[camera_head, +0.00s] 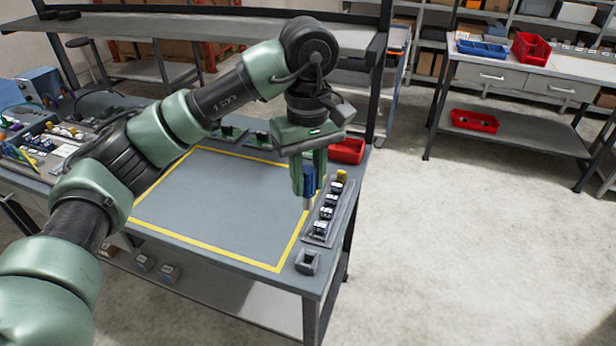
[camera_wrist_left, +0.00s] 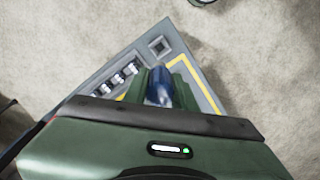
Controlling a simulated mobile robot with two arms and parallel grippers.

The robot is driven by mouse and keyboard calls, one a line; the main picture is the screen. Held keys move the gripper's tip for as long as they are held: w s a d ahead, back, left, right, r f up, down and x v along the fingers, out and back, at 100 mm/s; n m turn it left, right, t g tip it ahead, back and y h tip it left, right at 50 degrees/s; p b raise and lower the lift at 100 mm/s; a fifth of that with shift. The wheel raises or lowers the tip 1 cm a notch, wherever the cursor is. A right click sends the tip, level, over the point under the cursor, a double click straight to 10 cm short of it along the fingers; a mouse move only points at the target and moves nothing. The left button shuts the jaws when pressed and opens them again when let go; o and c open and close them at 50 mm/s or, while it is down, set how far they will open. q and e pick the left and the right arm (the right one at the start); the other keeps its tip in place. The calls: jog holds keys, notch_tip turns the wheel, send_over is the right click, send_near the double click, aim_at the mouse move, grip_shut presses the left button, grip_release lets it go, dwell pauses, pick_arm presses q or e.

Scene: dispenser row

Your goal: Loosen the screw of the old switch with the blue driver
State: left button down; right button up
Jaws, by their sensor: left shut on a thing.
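My left gripper (camera_head: 309,178) is shut on the blue driver (camera_head: 309,185), which points down with its grey tip near the row of switches. The driver also shows between the fingers in the left wrist view (camera_wrist_left: 158,88). Several dark switches with white parts stand on a grey rail (camera_head: 331,212) at the table's right edge, just right of the driver. I cannot tell which switch is the old one, and no screw can be made out. The driver tip appears beside the row; contact cannot be told. My right gripper is not in view.
A yellow knob-like piece (camera_head: 342,175) is at the rail's far end. A small dark square holder (camera_head: 308,262) stands at the near corner. A red bin (camera_head: 346,150) sits at the back right. The yellow-outlined table area (camera_head: 215,205) is clear.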

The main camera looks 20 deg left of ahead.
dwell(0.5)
pick_arm(q)
notch_tip(320, 180, up, 5)
jog(key=p, duration=0.3)
jog(key=shift+p, duration=0.35)
